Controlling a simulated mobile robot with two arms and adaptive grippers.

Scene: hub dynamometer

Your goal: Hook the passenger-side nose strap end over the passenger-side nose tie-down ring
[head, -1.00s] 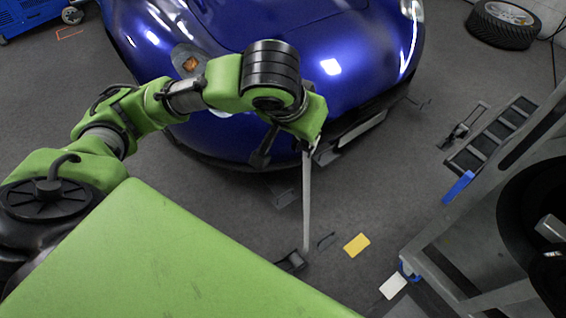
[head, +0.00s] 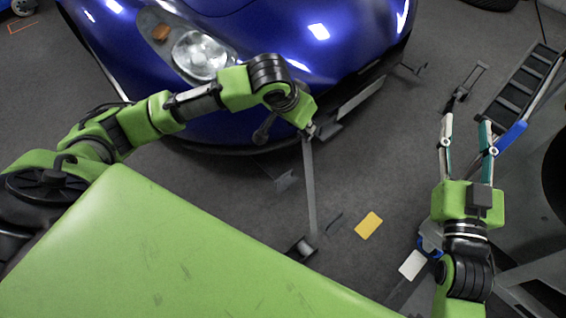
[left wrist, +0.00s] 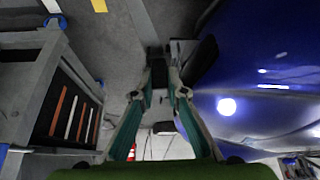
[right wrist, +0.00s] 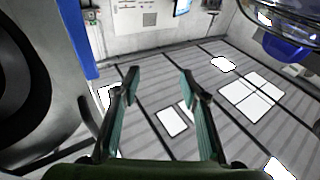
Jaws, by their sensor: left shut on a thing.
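My left gripper (head: 312,130) is shut on the strap end (left wrist: 158,72), beside the front edge of the blue car's nose (head: 300,60). The grey strap (head: 309,185) runs from it, nearly straight, to a dark floor anchor (head: 301,248). The strap also shows in the left wrist view (left wrist: 142,22). A dark fitting (head: 265,130) sits at the nose's lower edge, just left of the gripper; I cannot tell whether it is the tie-down ring. My right gripper (head: 468,135) is open and empty, apart from the strap; its fingers also show in the right wrist view (right wrist: 158,85).
A yellow card (head: 368,226) and a white card (head: 411,265) lie on the floor right of the strap. A black slatted ramp-like piece (head: 522,88) and a grey frame stand at the right. Floor between the strap and my right gripper is mostly clear.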

